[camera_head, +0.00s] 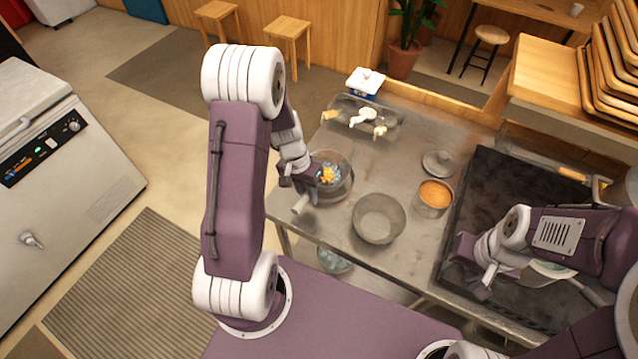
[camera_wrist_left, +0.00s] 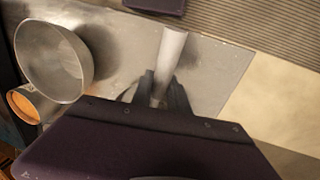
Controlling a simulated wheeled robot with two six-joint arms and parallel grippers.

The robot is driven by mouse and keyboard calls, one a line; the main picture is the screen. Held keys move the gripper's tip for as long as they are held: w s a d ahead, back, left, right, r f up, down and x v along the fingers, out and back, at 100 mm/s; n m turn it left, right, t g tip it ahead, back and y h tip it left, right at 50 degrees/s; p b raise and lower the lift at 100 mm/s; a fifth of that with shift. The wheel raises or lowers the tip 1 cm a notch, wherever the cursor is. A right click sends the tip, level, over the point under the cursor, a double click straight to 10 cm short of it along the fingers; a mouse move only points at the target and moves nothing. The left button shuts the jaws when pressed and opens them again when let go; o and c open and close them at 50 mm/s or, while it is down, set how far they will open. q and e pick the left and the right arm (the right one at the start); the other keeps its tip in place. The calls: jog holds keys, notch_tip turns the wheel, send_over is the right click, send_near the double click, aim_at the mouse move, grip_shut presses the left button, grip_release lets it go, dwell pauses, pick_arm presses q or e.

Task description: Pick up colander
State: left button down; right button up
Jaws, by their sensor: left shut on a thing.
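The colander (camera_head: 346,186) appears as a dark round vessel at the left end of the metal table, with orange and blue bits inside. A pale cylindrical handle (camera_head: 302,205) sticks out beside it towards the front left. My left gripper (camera_head: 302,188) is shut on this handle. The left wrist view shows the handle (camera_wrist_left: 172,48) between the fingers (camera_wrist_left: 160,92). The joint of handle and bowl is hidden by my gripper. My right gripper (camera_head: 486,278) is over the dark stove top at the right; its fingers are too small to judge.
An empty metal bowl (camera_head: 380,235) stands right of the colander, with a pot of orange food (camera_head: 434,196) further right. A lid (camera_head: 438,163) and a tray (camera_head: 395,117) with small items are behind. Bare table lies between.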

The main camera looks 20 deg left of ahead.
pick_arm(q)
jog(key=shift+r, duration=0.1)
jog(key=shift+r, duration=0.3)
jog(key=r, duration=0.2)
jog(key=d+r, duration=0.1)
jog(key=r, duration=0.1)
jog(key=d+r, duration=0.6)
jog(key=d, duration=0.4)
jog(key=shift+s+d+r, duration=0.15)
jog(key=shift+d, duration=0.2)
jog(key=shift+a+f+b, duration=0.6)
jog(key=shift+a+f, duration=0.25)
jog(key=shift+a, duration=1.1)
jog(key=shift+a+f+b, duration=0.6)
jog(key=shift+a+f, duration=0.2)
jog(key=shift+a, duration=1.15)
jog(key=shift+a+f+b, duration=0.6)
jog(key=shift+a+f, duration=0.25)
jog(key=shift+a, duration=1.1)
